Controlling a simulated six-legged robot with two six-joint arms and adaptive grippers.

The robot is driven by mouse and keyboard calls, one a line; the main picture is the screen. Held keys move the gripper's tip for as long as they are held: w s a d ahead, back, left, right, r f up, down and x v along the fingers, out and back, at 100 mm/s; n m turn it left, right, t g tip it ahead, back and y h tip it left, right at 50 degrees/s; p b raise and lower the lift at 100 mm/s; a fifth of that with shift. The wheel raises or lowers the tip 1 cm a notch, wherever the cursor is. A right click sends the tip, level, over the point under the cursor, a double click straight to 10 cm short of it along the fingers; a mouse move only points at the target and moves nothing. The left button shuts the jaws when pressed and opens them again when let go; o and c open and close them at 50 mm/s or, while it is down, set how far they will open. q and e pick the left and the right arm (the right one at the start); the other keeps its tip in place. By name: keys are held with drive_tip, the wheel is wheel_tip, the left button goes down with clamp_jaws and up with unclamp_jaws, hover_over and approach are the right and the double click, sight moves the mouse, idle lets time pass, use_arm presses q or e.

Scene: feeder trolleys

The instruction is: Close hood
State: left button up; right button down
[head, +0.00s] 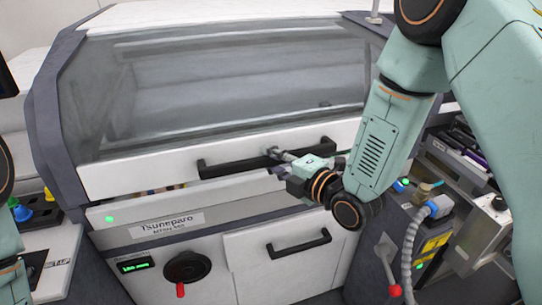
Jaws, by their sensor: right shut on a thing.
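The hood (220,95) is a large grey see-through cover with a white front panel, on a machine labelled Tsuneparo. Its lower edge sits close above the machine's body, with a dark gap under it at the left where coloured parts show. A black bar handle (232,165) runs along the hood's white front edge. My right gripper (274,158) comes in from the right and is shut on this handle near its middle. Part of the handle is hidden by the gripper. At the left edge only parts of my left arm show, and its gripper is out of view.
Below the hood are a small green display (135,266), a black rotary switch with a red tip (187,268) and a lower drawer with a black handle (300,243). A feeder trolley with a grey hose (408,245) stands at the right. Blue and yellow knobs (22,213) are at the left.

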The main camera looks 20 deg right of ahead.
drive_tip(key=shift+r, duration=0.3)
drive_tip(key=c, duration=1.1)
unclamp_jaws()
drive_tip(key=shift+f, duration=0.1)
drive_tip(key=shift+s, duration=0.15)
drive_tip(key=shift+v, duration=5.75)
drive_tip(key=shift+s, duration=0.15)
